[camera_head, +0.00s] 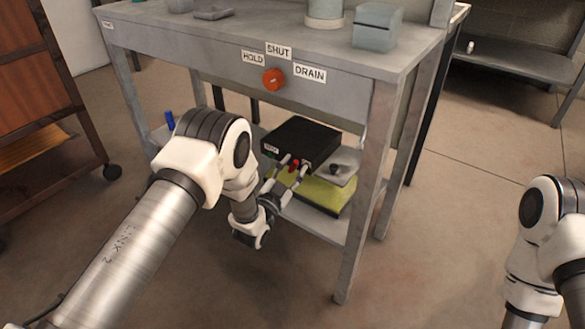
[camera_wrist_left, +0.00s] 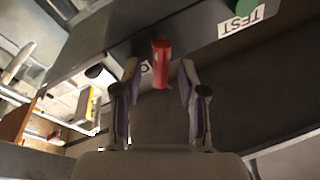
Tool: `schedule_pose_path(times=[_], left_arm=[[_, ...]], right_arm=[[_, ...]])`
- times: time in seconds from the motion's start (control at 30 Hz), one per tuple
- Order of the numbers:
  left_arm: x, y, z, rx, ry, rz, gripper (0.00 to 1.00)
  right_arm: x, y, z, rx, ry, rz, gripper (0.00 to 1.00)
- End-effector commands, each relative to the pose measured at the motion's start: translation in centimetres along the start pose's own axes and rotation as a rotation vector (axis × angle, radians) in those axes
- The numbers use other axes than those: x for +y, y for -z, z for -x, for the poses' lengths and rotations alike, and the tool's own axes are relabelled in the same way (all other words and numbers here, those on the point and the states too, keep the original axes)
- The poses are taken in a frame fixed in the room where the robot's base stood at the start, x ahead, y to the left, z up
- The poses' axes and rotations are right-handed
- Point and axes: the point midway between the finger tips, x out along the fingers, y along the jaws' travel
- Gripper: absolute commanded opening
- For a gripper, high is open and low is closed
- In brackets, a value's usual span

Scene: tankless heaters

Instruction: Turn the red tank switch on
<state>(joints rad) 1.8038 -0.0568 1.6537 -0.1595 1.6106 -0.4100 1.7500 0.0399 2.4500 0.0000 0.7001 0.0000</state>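The red tank switch (camera_head: 294,165) is a small red lever on the front of a black box (camera_head: 301,140) on the lower shelf. In the left wrist view the red switch (camera_wrist_left: 161,62) is a red cylinder standing out from the dark box face (camera_wrist_left: 200,35). My left gripper (camera_head: 293,168) reaches in to the box front. It is open, with one finger on each side of the switch (camera_wrist_left: 160,75) and visible gaps between. My right arm shows at the right edge, but its gripper is out of view.
An orange knob (camera_head: 273,79) with HOLD, SHUT and DRAIN labels is on the table's front panel above. A green button (camera_wrist_left: 245,6) sits by a TEST label. A yellow-green item (camera_head: 322,197) lies below the box. A table leg (camera_head: 362,200) stands to the right.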

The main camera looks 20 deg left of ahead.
Motion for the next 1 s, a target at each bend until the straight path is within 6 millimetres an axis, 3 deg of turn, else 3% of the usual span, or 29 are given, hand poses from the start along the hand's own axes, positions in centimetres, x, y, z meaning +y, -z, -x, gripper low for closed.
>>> schedule_pose_path(times=[0.27,0.6,0.7,1.0], left_arm=[[0.0,-0.1,1.1,-0.002,0.0,0.0,0.41],[0.1,-0.1,9.4,-0.005,-0.002,0.002,0.41],[0.0,-0.1,11.0,-0.003,0.0,0.001,0.41],[0.0,0.0,12.0,0.0,0.0,0.0,0.41]], right_arm=[[0.0,0.0,0.0,0.0,0.0,0.0,0.0],[0.0,0.0,0.0,0.0,0.0,0.0,0.0],[0.0,0.0,0.0,0.0,0.0,0.0,0.0],[0.0,0.0,0.0,0.0,0.0,0.0,0.0]])
